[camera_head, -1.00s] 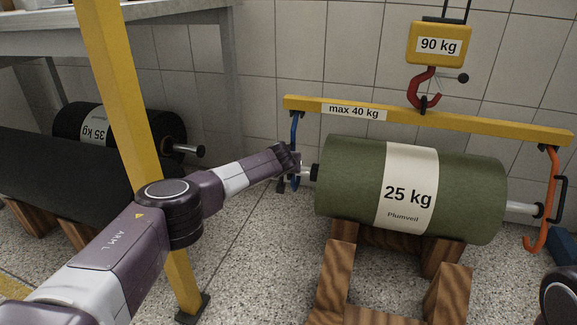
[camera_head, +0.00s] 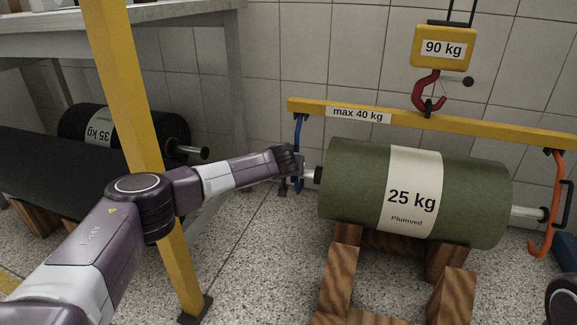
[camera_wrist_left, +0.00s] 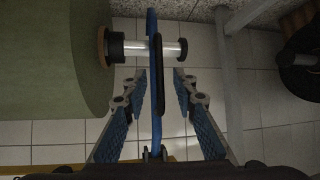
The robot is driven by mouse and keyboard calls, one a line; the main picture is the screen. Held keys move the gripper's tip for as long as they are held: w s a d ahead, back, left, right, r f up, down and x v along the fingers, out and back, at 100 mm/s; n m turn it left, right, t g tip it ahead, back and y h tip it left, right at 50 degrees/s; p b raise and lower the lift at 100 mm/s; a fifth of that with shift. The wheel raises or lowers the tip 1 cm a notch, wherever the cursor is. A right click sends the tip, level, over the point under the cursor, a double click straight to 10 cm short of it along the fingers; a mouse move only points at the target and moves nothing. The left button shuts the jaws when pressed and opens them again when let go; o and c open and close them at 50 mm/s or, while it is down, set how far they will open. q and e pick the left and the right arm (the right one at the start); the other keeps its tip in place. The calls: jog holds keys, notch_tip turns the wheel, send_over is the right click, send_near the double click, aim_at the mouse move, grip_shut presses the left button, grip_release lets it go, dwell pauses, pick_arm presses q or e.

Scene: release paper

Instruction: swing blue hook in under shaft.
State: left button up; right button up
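The blue hook (camera_head: 298,133) hangs from the left end of the yellow beam (camera_head: 460,128). In the left wrist view the blue hook (camera_wrist_left: 152,20) and its black handle (camera_wrist_left: 160,85) run between my fingers and cross in front of the silver shaft (camera_wrist_left: 134,48). The shaft (camera_head: 308,174) sticks out of the left end of the green 25 kg roll (camera_head: 350,190). My left gripper (camera_wrist_left: 160,85) is open around the handle, with gaps on both sides. In the head view the left gripper (camera_head: 290,165) partly hides the hook's lower part.
The roll rests on wooden blocks (camera_head: 340,275). A red crane hook (camera_head: 428,95) under a 90 kg block (camera_head: 443,48) carries the beam. An orange hook (camera_head: 556,210) hangs at the right. A yellow post (camera_head: 125,90) stands behind my left arm; a black roll lies at left.

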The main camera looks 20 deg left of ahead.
pick_arm(q)
jog(key=v, duration=0.7)
jog(key=shift+s+r, duration=0.15)
jog(key=shift+s, duration=0.15)
jog(key=shift+d, duration=0.1)
